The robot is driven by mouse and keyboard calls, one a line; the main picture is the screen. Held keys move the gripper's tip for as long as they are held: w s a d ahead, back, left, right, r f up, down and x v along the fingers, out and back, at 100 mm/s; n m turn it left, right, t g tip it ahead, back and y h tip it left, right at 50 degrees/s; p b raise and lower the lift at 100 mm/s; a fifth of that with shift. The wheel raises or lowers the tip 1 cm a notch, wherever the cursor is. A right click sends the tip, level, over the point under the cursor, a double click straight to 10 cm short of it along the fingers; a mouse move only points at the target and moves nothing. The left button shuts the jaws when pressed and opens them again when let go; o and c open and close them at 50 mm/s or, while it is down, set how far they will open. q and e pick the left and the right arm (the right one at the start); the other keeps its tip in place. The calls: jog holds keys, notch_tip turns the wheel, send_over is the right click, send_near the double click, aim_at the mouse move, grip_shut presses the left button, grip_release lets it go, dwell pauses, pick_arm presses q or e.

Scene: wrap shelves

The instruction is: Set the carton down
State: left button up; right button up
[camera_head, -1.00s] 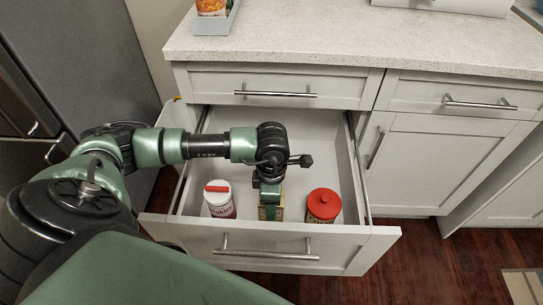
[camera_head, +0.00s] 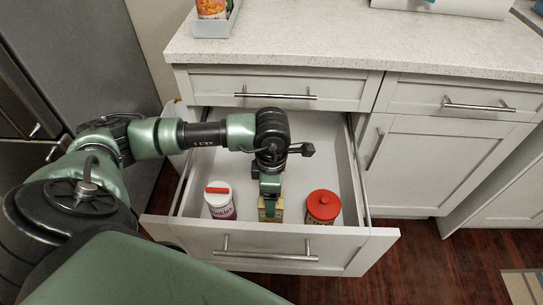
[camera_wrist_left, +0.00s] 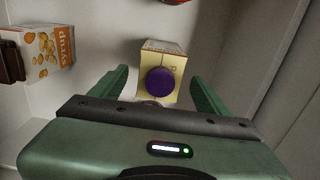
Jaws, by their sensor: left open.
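The carton (camera_head: 278,215) is pale yellow and stands in the open drawer near its front panel, partly hidden by my left gripper. In the left wrist view the carton (camera_wrist_left: 172,91) shows a round purple cap and appears to stand upright on the drawer floor. My left gripper (camera_head: 270,193) is over the carton, pointing down. In the wrist view its two green fingers (camera_wrist_left: 160,84) are spread, one on each side of the carton, with gaps visible. My right gripper is in no view.
The counter (camera_head: 350,45) is above.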

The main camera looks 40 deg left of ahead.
pick_arm(q)
notch_tip(320, 180, up, 8)
jog(key=shift+f+p, duration=0.25)
jog(key=shift+p, duration=0.1)
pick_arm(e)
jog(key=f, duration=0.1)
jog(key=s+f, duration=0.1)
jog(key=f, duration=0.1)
